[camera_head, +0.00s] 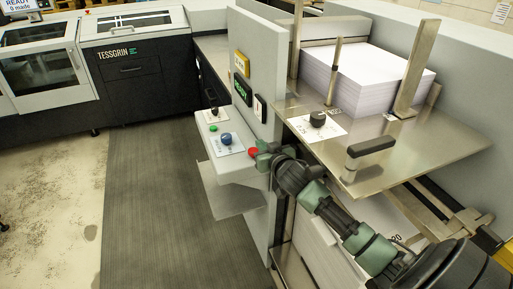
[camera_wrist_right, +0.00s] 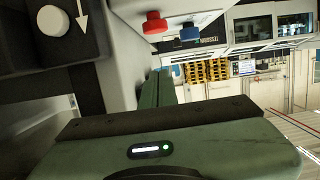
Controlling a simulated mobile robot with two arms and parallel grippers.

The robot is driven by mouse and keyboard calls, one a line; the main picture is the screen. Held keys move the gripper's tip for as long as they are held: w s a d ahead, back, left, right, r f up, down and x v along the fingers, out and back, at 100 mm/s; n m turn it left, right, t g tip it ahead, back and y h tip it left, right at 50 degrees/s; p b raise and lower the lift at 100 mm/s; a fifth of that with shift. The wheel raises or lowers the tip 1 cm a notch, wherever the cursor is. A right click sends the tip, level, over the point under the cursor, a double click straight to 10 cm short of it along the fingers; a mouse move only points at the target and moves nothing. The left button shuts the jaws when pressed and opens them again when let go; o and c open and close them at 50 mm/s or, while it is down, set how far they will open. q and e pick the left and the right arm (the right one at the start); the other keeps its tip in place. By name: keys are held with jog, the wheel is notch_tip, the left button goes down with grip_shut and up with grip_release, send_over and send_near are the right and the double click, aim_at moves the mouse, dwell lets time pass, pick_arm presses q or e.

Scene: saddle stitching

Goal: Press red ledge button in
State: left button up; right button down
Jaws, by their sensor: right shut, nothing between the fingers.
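The red button (camera_head: 252,152) is on the light grey ledge (camera_head: 238,166) of the machine's side panel. It also shows in the wrist view (camera_wrist_right: 155,23), standing out from the ledge. My right gripper (camera_head: 262,148) is just to the right of the red button in the head view. Its green fingers (camera_wrist_right: 159,88) are shut with nothing between them, and in the wrist view their tips lie below the button. The fingers look apart from the button in the wrist view. My left gripper is not in view.
A blue knob (camera_head: 226,138) and a green button (camera_head: 213,127) share the ledge. A metal table (camera_head: 440,152) with a paper stack (camera_head: 365,80) and a black handle (camera_head: 371,145) lies right of the panel. Dark floor matting (camera_head: 150,200) left of the ledge is clear.

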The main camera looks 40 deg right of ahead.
send_over(256, 150)
jog(key=s+a, duration=0.1)
jog(key=s, duration=0.1)
jog(key=shift+w+f+p, duration=0.2)
jog(key=shift+f+p, duration=0.15)
jog(key=shift+f, duration=0.4)
notch_tip(256, 150, down, 3)
jog(key=shift+s+a+r, duration=0.1)
jog(key=shift+r, duration=0.1)
jog(key=shift+f, duration=0.6)
